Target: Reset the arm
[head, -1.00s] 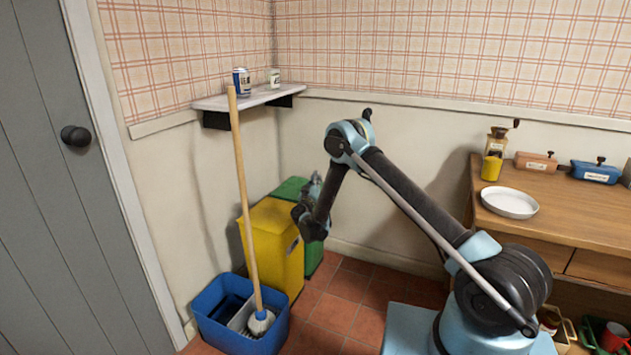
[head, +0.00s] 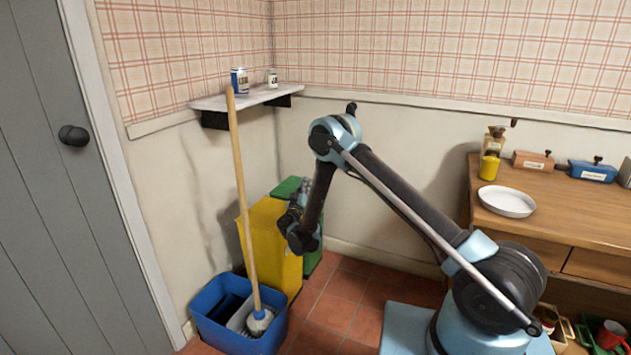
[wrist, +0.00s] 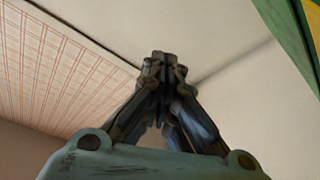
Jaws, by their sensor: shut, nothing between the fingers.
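My gripper (wrist: 163,62) shows in the wrist view with its fingers drawn together at the tips and nothing between them. In the head view, my arm rises from its base at the right and bends down at the elbow. Its lower end, with my gripper (head: 292,205), hangs in front of the yellow bin. The fingertips are small and hard to make out there. The wrist view looks past the fingers at the cream wall and the plaid wallpaper.
A yellow bin (head: 272,235) and a green bin (head: 314,260) stand behind my gripper. A mop (head: 242,190) leans in a blue bucket (head: 215,333). A corner shelf (head: 225,103) holds two cans. A wooden counter (head: 560,220) with a white plate (head: 507,201) is at the right.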

